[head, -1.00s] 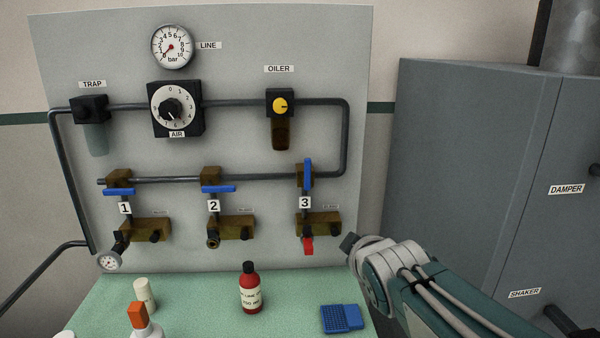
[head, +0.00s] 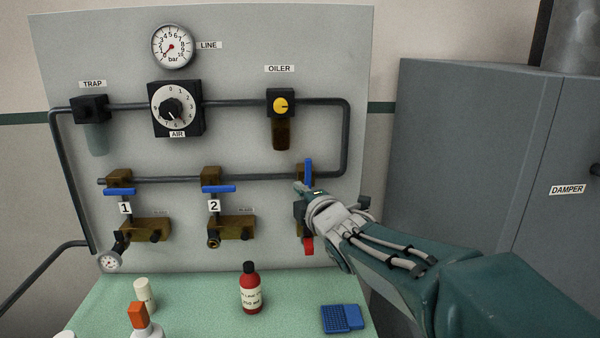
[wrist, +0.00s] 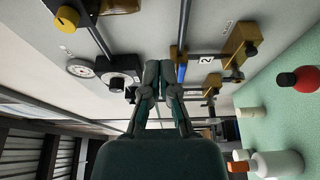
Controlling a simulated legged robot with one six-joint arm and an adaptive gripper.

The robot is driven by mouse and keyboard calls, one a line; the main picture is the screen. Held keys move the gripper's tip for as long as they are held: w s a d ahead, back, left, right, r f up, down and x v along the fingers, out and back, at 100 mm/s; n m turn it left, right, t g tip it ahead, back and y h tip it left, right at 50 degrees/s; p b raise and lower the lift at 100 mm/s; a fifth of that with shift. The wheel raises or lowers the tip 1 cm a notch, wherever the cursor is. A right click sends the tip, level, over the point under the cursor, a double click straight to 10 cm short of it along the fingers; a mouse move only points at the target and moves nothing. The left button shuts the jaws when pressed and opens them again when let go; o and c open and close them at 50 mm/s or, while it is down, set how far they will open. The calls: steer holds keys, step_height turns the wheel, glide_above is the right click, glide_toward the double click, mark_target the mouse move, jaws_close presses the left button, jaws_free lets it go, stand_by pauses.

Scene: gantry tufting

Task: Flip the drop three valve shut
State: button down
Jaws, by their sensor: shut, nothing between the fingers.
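The drop three valve is at the right end of the lower pipe on the grey panel. Its blue handle (head: 308,170) stands upright, along the drop, with its lower part hidden behind my gripper. The number 3 label is also hidden. A red piece (head: 308,246) shows at the bottom of this drop. My gripper (head: 302,190) is in front of the valve, close to the handle's lower end; I cannot tell if it touches. In the wrist view my gripper (wrist: 159,68) is shut and empty.
Valve two (head: 218,189) and valve one (head: 119,191) have level blue handles to the left. The oiler (head: 281,105) hangs above. A red bottle (head: 250,290) and a blue tray (head: 342,318) stand on the green bench (head: 200,300). A grey cabinet (head: 460,170) is at right.

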mark_target(307, 172)
steer(key=shift+w, duration=0.1)
steer(key=w, duration=0.9)
steer(key=shift+w+d, duration=0.15)
steer(key=shift+d, duration=0.3)
